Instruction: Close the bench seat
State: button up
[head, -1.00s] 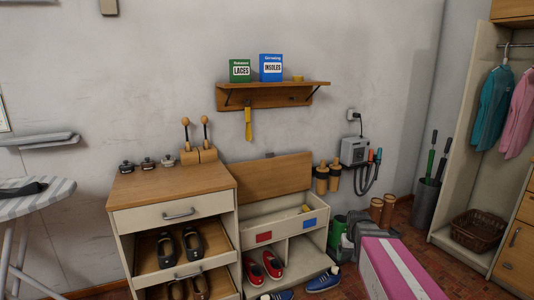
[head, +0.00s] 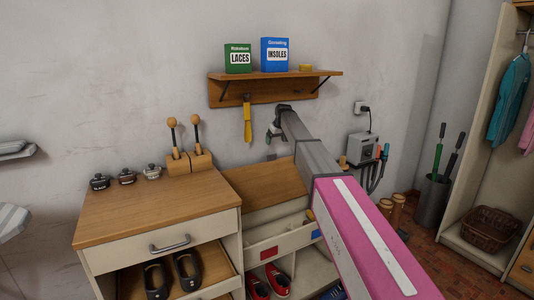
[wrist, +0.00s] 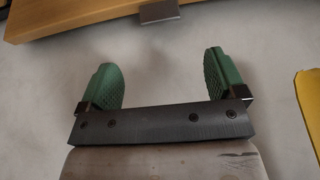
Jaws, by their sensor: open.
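The bench seat's wooden lid (head: 262,187) stands raised and tilted back near the wall, above the cream bench (head: 283,240). The bench's upper compartment is open, with a red and a blue label on its front. My gripper (head: 273,132) is above the lid's top edge, near the wall, apart from the lid. In the wrist view my gripper (wrist: 160,78) is open and empty, with green finger pads. The wooden edge with a grey tab (wrist: 159,13) at the top there appears to be the lid's edge. My arm hides the bench's right part.
A wall shelf (head: 275,88) with green and blue boxes is just above my gripper. A yellow shoehorn (head: 247,122) hangs beside it and also shows in the wrist view (wrist: 310,110). A shoe cabinet (head: 155,215) with pulled-out drawers stands left. A grey wall unit (head: 362,147) is right.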

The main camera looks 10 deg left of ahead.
jog(key=x, duration=1)
jog(key=shift+w+a+f, duration=0.2)
jog(key=shift+f, duration=0.1)
